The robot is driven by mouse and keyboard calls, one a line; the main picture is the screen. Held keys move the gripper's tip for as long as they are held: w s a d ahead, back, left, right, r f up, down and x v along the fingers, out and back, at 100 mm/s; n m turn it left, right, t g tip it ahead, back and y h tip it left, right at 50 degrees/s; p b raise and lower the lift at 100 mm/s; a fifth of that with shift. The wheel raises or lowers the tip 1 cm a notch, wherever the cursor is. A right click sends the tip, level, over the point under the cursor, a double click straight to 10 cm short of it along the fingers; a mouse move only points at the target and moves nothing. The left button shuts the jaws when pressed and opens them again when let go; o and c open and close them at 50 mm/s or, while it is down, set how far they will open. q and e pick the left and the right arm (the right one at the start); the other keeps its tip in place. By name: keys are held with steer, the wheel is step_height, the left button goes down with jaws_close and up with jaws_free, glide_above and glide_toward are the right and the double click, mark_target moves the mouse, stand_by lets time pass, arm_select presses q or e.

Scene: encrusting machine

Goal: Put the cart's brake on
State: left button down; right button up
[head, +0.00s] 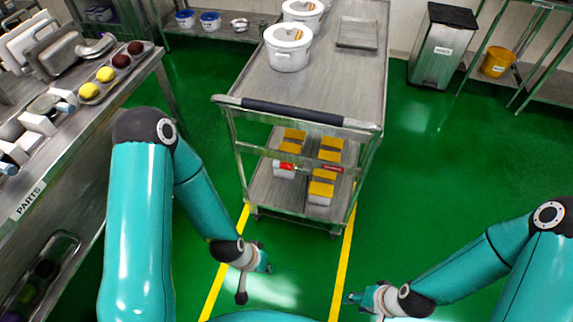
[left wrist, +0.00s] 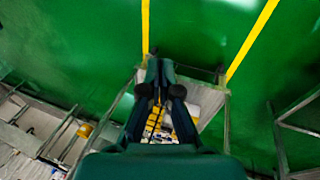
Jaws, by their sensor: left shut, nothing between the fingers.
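The cart (head: 330,85) is a steel trolley standing between two yellow floor lines, with a dark push handle (head: 292,112) toward me.
White lidded tubs (head: 288,48) stand on the cart top. Yellow-topped boxes (head: 323,188) sit on its lower shelf. A parts bench (head: 100,115) runs along the left. A bin (head: 440,45) and a yellow bucket (head: 497,62) are at back right. Green floor (head: 420,170) right of the cart is clear.

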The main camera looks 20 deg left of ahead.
arm_select(q)
steer(key=w+a+r+t+y+b, duration=0.1)
steer(key=w+a+r+t+b, duration=0.15)
steer(key=w+b, duration=0.4)
steer(key=w+a+r+t+y+b, duration=0.2)
steer(key=w+t+b, duration=0.1)
steer(key=w, duration=0.6)
steer(key=w+a+r+t+y+b, duration=0.1)
steer(key=w+a+r+t+b, duration=0.2)
steer(key=w, duration=0.4)
steer(key=w+d+r+t+b, duration=0.2)
steer(key=d+r+t+b, duration=0.1)
steer(key=b, duration=0.5)
steer(key=shift+w+d+r+m+h, duration=0.3)
steer(key=shift+w+r, duration=0.1)
steer(key=shift+r, duration=0.25)
steer(key=b, duration=0.1)
glide_above(286, 165)
step_height(286, 165, down, 5)
steer(key=shift+r, duration=0.15)
steer(key=f, duration=0.1)
steer(key=f+b, duration=0.1)
steer(key=shift+s+f, duration=0.3)
steer(key=shift+s, duration=0.1)
steer(key=shift+s+f, duration=0.1)
steer(key=shift+f, duration=0.4)
